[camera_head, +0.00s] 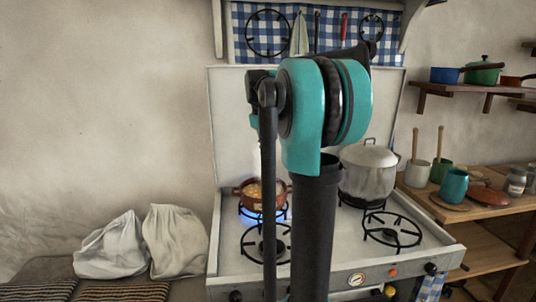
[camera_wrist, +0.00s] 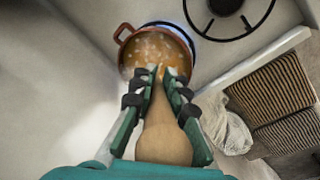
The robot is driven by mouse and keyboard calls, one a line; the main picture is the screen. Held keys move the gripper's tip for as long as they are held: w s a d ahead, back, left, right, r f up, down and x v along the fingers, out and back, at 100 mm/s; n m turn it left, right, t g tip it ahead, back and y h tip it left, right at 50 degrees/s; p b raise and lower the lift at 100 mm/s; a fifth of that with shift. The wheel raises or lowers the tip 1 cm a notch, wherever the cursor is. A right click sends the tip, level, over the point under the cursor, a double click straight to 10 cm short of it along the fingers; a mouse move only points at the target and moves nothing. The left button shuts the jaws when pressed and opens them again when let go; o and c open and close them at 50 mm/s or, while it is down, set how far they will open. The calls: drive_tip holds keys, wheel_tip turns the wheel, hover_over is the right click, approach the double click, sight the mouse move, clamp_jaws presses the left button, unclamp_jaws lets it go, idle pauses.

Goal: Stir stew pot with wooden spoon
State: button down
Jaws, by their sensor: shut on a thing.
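The stew pot is a small red-brown pot (camera_head: 240,196) with orange-yellow stew, on the lit back left burner. It is at the top of the wrist view (camera_wrist: 124,55), with pale lumps in the stew. My gripper (camera_wrist: 166,82) is shut on the wooden spoon (camera_wrist: 163,140), which is plain tan wood. The spoon's broad part lies towards my wrist and it narrows between the fingers. The fingertips overlap the pot's near rim in the picture. I cannot tell whether the spoon touches the stew. In the head view my arm hides the gripper and spoon.
A large lidded metal pot (camera_head: 367,177) stands on the back right burner. The front burners (camera_head: 392,230) are empty. White sacks (camera_head: 177,240) lie left of the stove. A wooden side table (camera_head: 420,197) at right holds cups and utensils.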

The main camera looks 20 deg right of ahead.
drive_tip(key=shift+w+d+v, duration=0.1)
drive_tip(key=shift+d+v, duration=0.1)
drive_tip(key=shift+v, duration=0.8)
drive_tip(key=shift+w+d+v, duration=0.15)
drive_tip(key=shift+d+v, duration=0.05)
drive_tip(key=shift+v, duration=0.8)
drive_tip(key=shift+r, duration=0.1)
